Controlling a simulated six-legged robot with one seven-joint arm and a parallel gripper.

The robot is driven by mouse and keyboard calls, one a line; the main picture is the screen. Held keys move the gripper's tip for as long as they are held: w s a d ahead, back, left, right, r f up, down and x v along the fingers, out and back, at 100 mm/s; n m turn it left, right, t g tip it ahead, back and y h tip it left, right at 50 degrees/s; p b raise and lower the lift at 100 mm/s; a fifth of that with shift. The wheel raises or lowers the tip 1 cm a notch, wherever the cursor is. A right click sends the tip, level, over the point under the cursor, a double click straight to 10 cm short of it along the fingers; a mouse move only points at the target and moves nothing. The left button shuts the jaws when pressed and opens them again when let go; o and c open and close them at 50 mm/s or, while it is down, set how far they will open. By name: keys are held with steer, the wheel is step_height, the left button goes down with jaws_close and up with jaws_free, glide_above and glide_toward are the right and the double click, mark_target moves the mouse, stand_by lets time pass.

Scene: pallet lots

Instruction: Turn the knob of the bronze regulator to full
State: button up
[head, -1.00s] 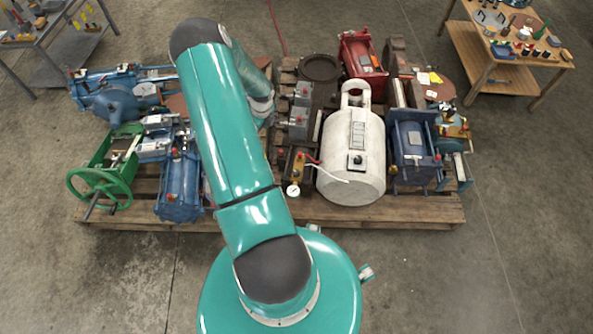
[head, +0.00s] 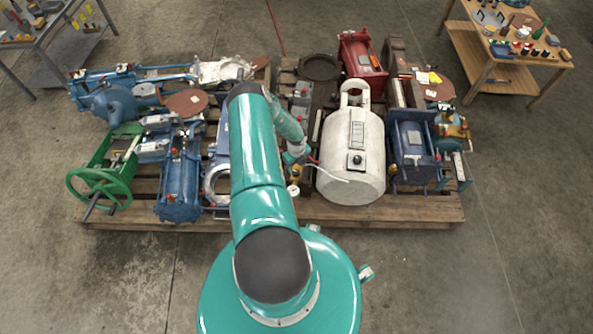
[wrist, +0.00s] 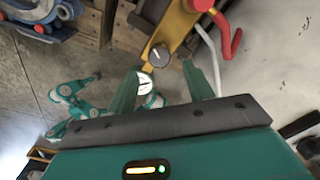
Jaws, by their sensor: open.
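The bronze regulator (wrist: 172,33) is a yellow-brown body at the top middle of the wrist view. Its round grey knob (wrist: 160,55) with a light pointer mark faces the camera, just beyond and between my fingertips. My gripper (wrist: 160,69) is open, one green finger on each side of the knob, with nothing held. A white-faced gauge (wrist: 145,84) shows between the fingers, below the knob. In the head view the regulator (head: 295,173) is partly hidden by my wrist, with its gauge (head: 293,190) visible. My fingers cannot be made out there.
A white tank (head: 345,170) stands close to the right of the regulator. A white hose (wrist: 212,62) and a red curved part (wrist: 236,42) lie right of the knob. The pallet (head: 400,210) is crowded with machines, including a blue one (head: 178,190). Bare floor lies in front.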

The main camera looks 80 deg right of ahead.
mark_target(296, 172)
step_height(296, 172, down, 5)
steer(key=shift+r, duration=0.1)
stand_by(0.3)
steer(key=c, duration=1)
